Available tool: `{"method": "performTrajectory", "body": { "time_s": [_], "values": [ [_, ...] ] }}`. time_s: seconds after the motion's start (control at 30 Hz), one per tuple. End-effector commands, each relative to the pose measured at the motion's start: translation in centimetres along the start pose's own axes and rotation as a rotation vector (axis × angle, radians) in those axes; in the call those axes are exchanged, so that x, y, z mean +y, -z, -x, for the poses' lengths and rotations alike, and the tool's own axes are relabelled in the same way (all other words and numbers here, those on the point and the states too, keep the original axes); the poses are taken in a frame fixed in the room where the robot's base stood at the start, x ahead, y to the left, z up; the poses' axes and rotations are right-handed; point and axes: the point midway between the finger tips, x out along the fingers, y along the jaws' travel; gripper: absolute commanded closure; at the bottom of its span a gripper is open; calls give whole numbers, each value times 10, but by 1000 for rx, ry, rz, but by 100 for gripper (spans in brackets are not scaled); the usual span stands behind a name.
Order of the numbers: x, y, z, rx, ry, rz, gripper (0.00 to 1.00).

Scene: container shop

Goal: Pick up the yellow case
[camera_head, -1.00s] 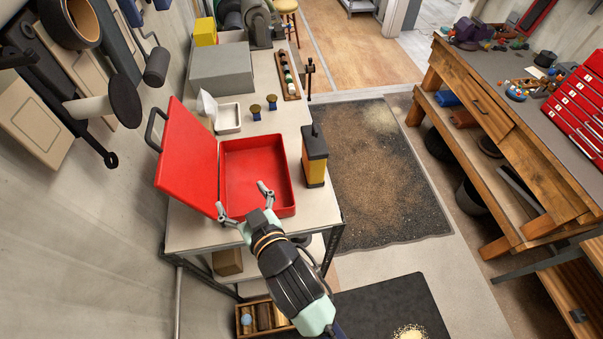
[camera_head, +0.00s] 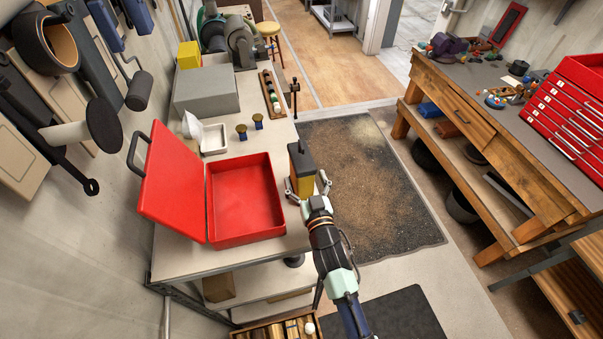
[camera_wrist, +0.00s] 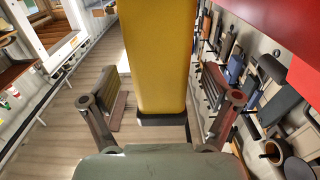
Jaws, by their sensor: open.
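The yellow case (camera_head: 304,186), with a dark top, stands on the right edge of the white bench, just right of the red box. My gripper (camera_head: 308,187) is open, with one finger on each side of the case. In the wrist view the yellow case (camera_wrist: 157,60) stands between the two spread finger pads of my gripper (camera_wrist: 163,95), with a visible gap on each side. Its dark end points toward the palm. I cannot tell how far it lies between the fingers in depth.
The open red box (camera_head: 245,200) lies close left of the case, its lid raised. A grey box (camera_head: 207,90), a white tray (camera_head: 214,140) and a smaller yellow box (camera_head: 189,55) stand farther back on the bench (camera_head: 180,258).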

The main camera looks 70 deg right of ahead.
Motion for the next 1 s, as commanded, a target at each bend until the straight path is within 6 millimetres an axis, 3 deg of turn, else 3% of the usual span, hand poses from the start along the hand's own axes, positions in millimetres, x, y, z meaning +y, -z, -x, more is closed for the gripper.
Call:
{"method": "performTrajectory", "body": {
  "time_s": [0.03, 0.2, 0.47, 0.9, 1.0],
  "values": [
    [0, 8, -11, 2, -1, 1, 12],
    [0, 5, -36, 0, 0, 0, 12],
    [0, 4, -40, 1, 0, 0, 12],
    [0, 4, -40, 1, 0, 0, 86],
    [0, 4, -40, 1, 0, 0, 91]
  ]
}}
